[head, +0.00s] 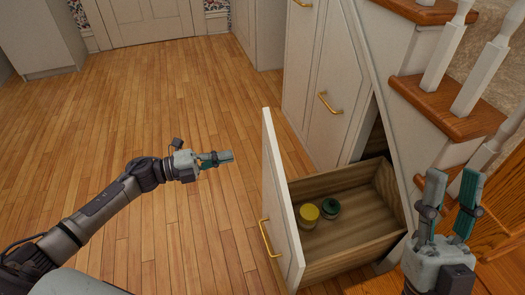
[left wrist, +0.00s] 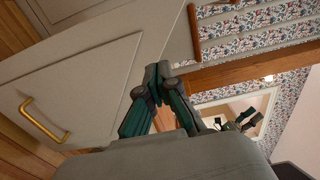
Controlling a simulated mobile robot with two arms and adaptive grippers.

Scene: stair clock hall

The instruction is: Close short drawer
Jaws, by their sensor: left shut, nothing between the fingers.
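The short drawer (head: 345,247) under the stairs stands pulled out, with its wooden inside showing. Its pale front (head: 281,205) carries a gold handle (head: 269,238). Inside sit a yellow-topped jar (head: 308,214) and a dark green jar (head: 330,208). My left gripper (head: 232,156) is shut and empty, in the air to the left of the drawer front and apart from it. Its closed fingertips (left wrist: 160,72) also show in the left wrist view. My right gripper (head: 454,176) is open and empty, to the right of the drawer near the stairs.
A taller closed panel (head: 340,70) with a gold handle stands behind the drawer. Wooden stair treads (head: 430,98) and white balusters rise at the right. The wood floor (head: 150,110) is clear on the left. The left wrist view shows a pale panel with a gold handle (left wrist: 42,121).

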